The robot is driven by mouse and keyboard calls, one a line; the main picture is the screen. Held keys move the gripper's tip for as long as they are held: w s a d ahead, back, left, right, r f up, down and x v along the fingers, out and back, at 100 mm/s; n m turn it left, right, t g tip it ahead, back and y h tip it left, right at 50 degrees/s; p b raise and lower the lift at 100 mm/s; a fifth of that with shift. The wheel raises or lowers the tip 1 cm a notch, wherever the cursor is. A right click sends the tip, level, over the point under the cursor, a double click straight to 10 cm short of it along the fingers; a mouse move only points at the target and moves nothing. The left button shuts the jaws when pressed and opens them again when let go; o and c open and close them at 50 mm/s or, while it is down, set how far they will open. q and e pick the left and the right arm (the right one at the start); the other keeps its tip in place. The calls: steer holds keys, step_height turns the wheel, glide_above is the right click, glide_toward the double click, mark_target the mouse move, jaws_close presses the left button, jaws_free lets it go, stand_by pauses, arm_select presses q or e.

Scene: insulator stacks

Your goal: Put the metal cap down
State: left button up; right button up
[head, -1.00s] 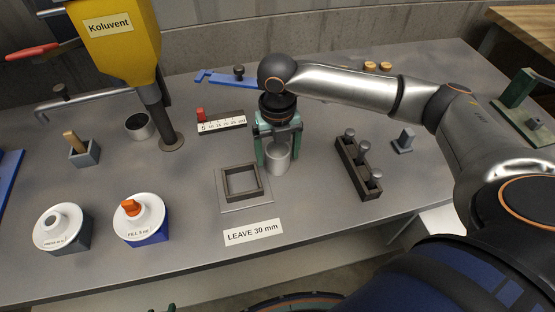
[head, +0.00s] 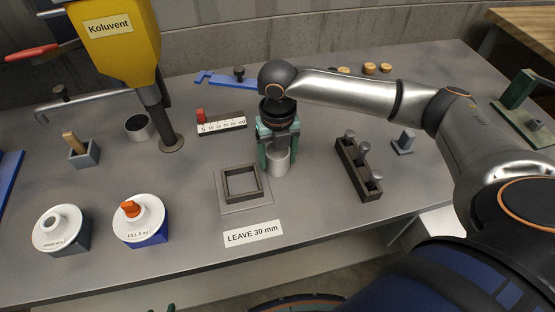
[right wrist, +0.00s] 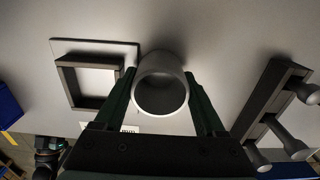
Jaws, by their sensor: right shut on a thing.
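The metal cap (head: 278,162) is a light grey cup-like cylinder, upright in the head view between the fingers of my right gripper (head: 277,158). The right wrist view shows the cap (right wrist: 161,95) from its open, hollow end, with the green fingers of the right gripper (right wrist: 163,103) shut on its two sides. It is at or just above the bench top (head: 310,215); I cannot tell whether it touches. My left gripper is not in view.
A dark square frame on a plate (head: 224,193) lies left of the cap, with a "LEAVE 30 mm" label (head: 253,233) in front. A dark rack with pegs (head: 350,168) stands to the right. A scale with a red slider (head: 222,125) is behind left. Bare bench lies between cap and rack.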

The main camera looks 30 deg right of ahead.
jaws_close()
steer(key=shift+r, duration=0.15)
